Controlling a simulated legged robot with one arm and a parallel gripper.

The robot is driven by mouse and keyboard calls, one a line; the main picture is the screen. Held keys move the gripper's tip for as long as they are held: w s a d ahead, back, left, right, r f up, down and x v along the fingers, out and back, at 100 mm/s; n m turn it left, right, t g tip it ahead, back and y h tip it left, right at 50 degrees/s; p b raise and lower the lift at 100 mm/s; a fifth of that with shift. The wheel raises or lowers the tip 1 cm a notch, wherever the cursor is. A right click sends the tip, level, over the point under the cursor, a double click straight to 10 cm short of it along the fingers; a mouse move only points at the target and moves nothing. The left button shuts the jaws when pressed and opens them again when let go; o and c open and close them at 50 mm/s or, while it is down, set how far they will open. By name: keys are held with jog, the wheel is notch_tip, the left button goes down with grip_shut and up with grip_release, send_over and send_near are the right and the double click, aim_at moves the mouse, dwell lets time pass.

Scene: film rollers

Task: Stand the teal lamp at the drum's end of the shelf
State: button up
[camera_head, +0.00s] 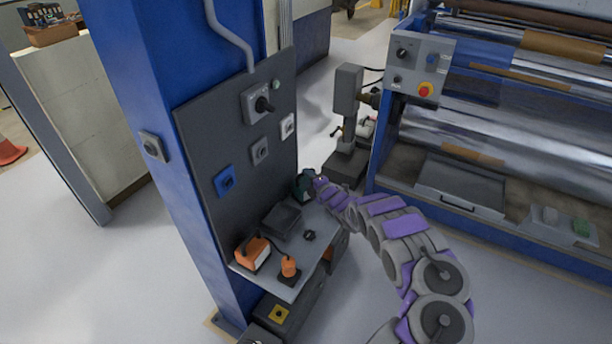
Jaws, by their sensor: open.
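The teal lamp (303,187) is at the far end of the grey shelf (309,264), close to the dark panel. It looks roughly upright, but it is small and its right side is partly covered by my gripper. My gripper (316,181) is open, at the lamp's right side near its top; I cannot tell whether they touch. The large silver rollers (500,133) of the machine lie to the right, beyond the shelf's far end.
A black flat box (281,221) and a small dark knob (309,236) sit mid-shelf. An orange device (252,254) and an orange lamp-like item (289,268) stand at the near end. The panel (240,150) with switches rises along the left. A grey drill-like machine (348,120) stands behind.

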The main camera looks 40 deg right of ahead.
jog(key=d+p+v, duration=0.1)
jog(key=v, duration=0.6)
jog(key=shift+s+a, duration=0.3)
jog(key=shift+a, duration=0.15)
jog(key=shift+d, duration=0.1)
